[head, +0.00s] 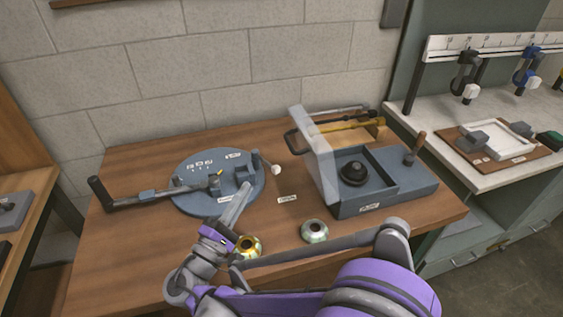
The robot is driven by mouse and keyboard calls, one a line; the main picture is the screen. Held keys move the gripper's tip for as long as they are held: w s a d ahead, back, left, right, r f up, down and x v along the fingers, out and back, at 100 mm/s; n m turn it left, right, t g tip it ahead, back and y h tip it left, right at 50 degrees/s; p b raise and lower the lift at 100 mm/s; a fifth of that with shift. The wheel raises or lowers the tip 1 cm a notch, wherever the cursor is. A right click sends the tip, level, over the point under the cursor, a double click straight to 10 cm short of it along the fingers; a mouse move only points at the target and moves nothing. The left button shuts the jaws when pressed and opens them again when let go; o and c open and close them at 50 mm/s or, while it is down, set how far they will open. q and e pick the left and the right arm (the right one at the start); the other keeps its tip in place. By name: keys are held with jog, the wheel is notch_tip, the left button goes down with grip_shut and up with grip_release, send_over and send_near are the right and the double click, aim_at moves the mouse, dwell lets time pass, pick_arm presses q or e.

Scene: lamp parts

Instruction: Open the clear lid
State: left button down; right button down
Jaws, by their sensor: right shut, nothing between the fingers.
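The clear lid (322,160) is a pale see-through panel on the left side of a blue-grey box (375,203). It stands raised and roughly upright, so the box's recess shows open. A dark U-shaped handle (289,142) sticks out to the left of the lid. A black domed part (353,173) sits in the recess. My right gripper (241,196) is shut and empty, over the front right edge of the round blue board, left of the box and apart from the lid. My left gripper is not in view.
The round blue board (190,192) has a black-handled lever (125,201) on its left. Two small round metallic parts, one golden (248,246) and one pale (314,231), lie near the table's front. A wooden handle (415,146) rises at the box's right. Bare wood (275,215) lies between board and box.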

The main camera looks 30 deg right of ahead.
jog(key=p, duration=0.2)
send_near(298, 128)
jog(key=shift+w+d+f, duration=0.15)
jog(key=shift+w+d, duration=0.1)
jog(key=shift+w, duration=0.35)
jog(key=shift+w+d+f, duration=0.1)
jog(key=shift+w+d, duration=0.15)
jog(key=shift+w, duration=0.35)
jog(key=shift+w+d+f, duration=0.15)
jog(key=shift+w+d, duration=0.1)
jog(key=shift+w, duration=0.4)
jog(key=d+r+p, duration=0.1)
jog(key=m+p, duration=0.1)
jog(key=d+r+g+y+p, duration=0.1)
jog(key=shift+s+d+r+m+p, duration=0.25)
jog(key=shift+d+r+m+p, duration=0.1)
jog(key=shift+m, duration=0.05)
jog(key=shift+s, duration=0.1)
